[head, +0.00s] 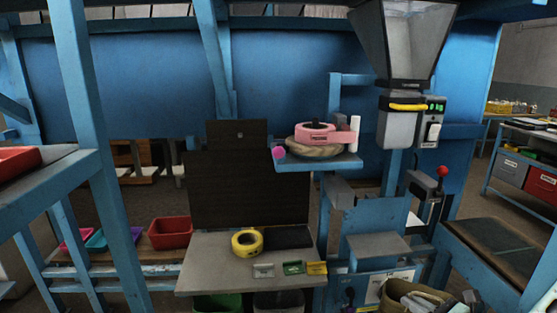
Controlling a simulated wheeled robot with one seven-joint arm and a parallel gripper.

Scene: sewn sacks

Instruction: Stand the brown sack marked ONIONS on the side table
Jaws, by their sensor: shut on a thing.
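A brown-tan sack (400,293) shows at the bottom edge, right of centre, in front of the blue machine. Only its upper part is in view, and it looks tilted. No ONIONS marking can be read on it. The fingertips are hard to make out. A low table with a dark top (492,238) stands to the right of the machine, and its visible top is bare. I cannot tell for sure that it is the side table.
A grey workbench (215,270) holds yellow tape (247,243) and small labelled blocks. A blue machine with a hopper (403,40) and a red-knobbed lever (442,171) stands close by. A blue shelf (318,163) carries a pink-topped item. Blue posts (85,110) stand at left.

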